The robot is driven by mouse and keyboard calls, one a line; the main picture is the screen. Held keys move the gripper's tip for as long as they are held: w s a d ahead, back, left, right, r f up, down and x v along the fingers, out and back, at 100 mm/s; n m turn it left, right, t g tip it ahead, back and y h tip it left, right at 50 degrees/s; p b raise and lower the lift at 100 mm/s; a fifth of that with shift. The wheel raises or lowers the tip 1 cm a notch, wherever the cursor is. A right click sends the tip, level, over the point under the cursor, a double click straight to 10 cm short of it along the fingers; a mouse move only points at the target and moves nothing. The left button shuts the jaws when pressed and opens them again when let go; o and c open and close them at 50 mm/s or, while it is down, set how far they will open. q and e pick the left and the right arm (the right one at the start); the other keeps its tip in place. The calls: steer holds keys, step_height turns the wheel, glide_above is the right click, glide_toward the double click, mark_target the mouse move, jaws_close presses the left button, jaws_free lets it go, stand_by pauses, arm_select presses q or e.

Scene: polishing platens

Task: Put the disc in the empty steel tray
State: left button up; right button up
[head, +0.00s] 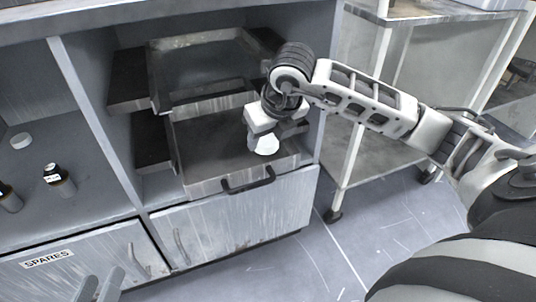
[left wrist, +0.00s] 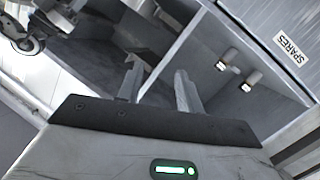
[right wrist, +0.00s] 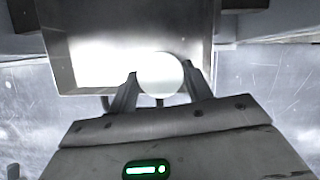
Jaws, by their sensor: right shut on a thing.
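The white round disc (head: 265,145) is between the fingers of my right gripper (head: 262,138), which is shut on it. The disc is over the front right part of the lower steel tray (head: 205,150), a pulled-out tray with a dark handle. Whether the disc touches the tray floor I cannot tell. In the right wrist view the disc (right wrist: 160,73) shows between the fingertips, with bright tray walls (right wrist: 58,62) around it. The lower tray otherwise looks empty. My left gripper (head: 98,288) is open and empty at the bottom left; its fingers stand apart in the left wrist view (left wrist: 158,85).
An upper steel tray (head: 200,97) sits above the lower one, its visible floor bare. On the left shelf stand dark bottles (head: 58,180) and a small white round piece (head: 20,141). A drawer marked SPARES (head: 48,259) is below. A wheeled cart (head: 375,150) stands right.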

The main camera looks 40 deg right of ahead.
mark_target(269, 139)
steer(key=shift+w+d+f, duration=0.3)
steer(key=shift+d+f, duration=0.05)
steer(key=shift+f, duration=0.15)
steer(key=shift+w+d+f, duration=0.3)
steer(key=shift+f, duration=0.2)
steer(key=shift+w+d+f+b, duration=0.15)
steer(key=shift+f+b, duration=0.15)
steer(key=shift+b, duration=0.1)
step_height(269, 139, down, 3)
steer(key=shift+r+b, duration=0.1)
steer(key=shift+b, duration=0.65)
steer(key=shift+f, duration=0.3)
steer(key=shift+r, duration=0.1)
arm_select(q)
steer(key=shift+d+r+n+t+h, duration=0.25)
steer(key=shift+r+n+t+h, duration=0.15)
steer(key=shift+r+t+h, duration=0.15)
arm_select(e)
steer(key=o, duration=0.8)
arm_select(q)
steer(key=shift+r, duration=0.1)
